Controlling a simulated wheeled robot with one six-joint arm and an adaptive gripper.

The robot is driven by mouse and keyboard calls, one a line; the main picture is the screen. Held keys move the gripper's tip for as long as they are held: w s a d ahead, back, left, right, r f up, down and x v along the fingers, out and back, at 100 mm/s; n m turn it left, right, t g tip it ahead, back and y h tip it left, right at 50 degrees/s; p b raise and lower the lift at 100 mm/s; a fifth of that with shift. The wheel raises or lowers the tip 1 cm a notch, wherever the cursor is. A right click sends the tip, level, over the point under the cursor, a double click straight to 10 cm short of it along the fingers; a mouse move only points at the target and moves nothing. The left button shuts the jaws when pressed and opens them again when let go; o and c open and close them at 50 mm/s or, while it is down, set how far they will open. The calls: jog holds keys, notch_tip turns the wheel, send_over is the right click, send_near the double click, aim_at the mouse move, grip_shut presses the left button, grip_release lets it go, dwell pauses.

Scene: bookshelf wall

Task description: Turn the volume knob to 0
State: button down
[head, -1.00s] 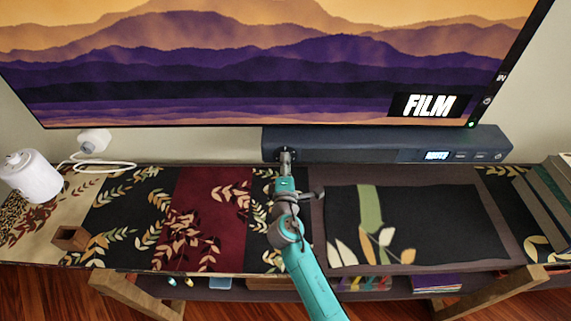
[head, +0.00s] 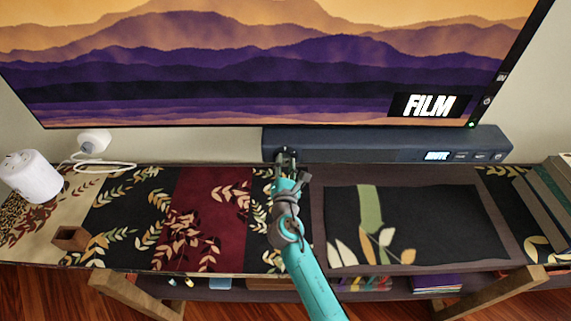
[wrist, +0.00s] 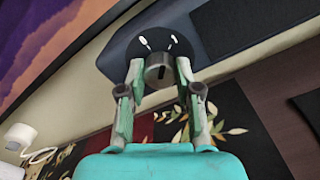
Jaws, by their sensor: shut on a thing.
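The volume knob (wrist: 158,72) is a small grey cylinder with a dark mark on its face, seen in the wrist view. It sits on a dark round dial plate (wrist: 188,36) with white marks, on the front of a dark blue soundbar (head: 350,147). My gripper (wrist: 158,66) has one finger on each side of the knob and is shut on it. In the head view my gripper (head: 287,158) reaches the left end of the soundbar and hides most of the knob. The soundbar's lit display (head: 436,156) shows small white text that I cannot read surely.
A large screen (head: 250,70) reading "FILM" hangs above the soundbar. A patterned shelf top (head: 212,215) lies below. A white cylinder (head: 33,177) and a wooden block (head: 70,238) stand at left, books (head: 548,200) at right.

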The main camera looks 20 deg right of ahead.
jog(key=n, duration=0.4)
jog(key=shift+n, duration=0.3)
jog(key=shift+f+n, duration=0.1)
jog(key=shift+n, duration=1.8)
jog(key=c, duration=0.8)
grip_release()
jog(key=v, duration=1.2)
